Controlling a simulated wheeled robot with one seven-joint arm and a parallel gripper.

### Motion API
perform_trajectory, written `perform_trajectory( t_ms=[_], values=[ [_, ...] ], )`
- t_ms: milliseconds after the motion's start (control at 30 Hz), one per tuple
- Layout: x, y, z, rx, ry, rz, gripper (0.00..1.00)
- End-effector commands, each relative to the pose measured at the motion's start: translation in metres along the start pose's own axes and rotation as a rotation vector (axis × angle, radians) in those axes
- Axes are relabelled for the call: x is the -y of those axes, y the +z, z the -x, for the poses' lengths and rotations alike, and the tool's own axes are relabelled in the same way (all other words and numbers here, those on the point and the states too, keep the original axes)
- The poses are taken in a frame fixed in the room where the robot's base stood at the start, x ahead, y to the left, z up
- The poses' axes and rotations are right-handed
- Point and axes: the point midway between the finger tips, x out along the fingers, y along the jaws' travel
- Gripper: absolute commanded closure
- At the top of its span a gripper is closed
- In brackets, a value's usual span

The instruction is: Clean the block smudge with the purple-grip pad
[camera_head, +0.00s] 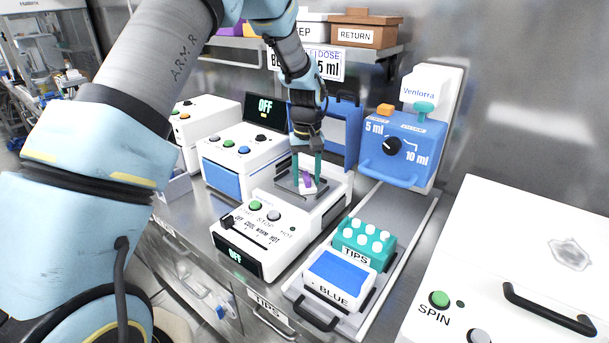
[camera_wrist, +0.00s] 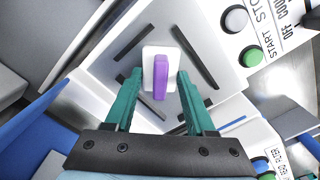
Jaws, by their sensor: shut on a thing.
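The pad, white with a purple grip (camera_wrist: 161,76), is between the two green fingers of my gripper (camera_wrist: 160,85) in the wrist view. My gripper is shut on it. In the head view my gripper (camera_head: 307,170) points down over the grey top plate of the white block unit (camera_head: 262,222), with the pad (camera_head: 308,187) at its fingertips. The pad is over or on the plate; I cannot tell whether it touches. The plate also shows in the wrist view (camera_wrist: 118,75), with dark slots around the pad. I see no smudge on the plate; the pad and fingers hide part of it.
A blue dispenser (camera_head: 402,148) stands behind right. A teal tips rack (camera_head: 363,243) and a BLUE tray (camera_head: 337,285) sit to the block's right. A white SPIN unit (camera_head: 500,250) with a grey patch on its lid is far right. Another white unit (camera_head: 243,155) stands behind left.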

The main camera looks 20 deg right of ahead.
Motion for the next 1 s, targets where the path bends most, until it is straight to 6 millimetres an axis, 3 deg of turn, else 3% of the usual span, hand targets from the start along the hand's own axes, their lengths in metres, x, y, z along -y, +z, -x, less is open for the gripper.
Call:
perform_trajectory(
  t_ms=[167,700,1000],
  values=[
    [0.000,0.000,0.007,0.000,0.000,0.000,1.00],
    [0.000,0.000,0.058,0.000,0.000,-0.001,1.00],
    [0.000,0.000,0.060,0.000,0.000,-0.001,1.00]
  ],
)
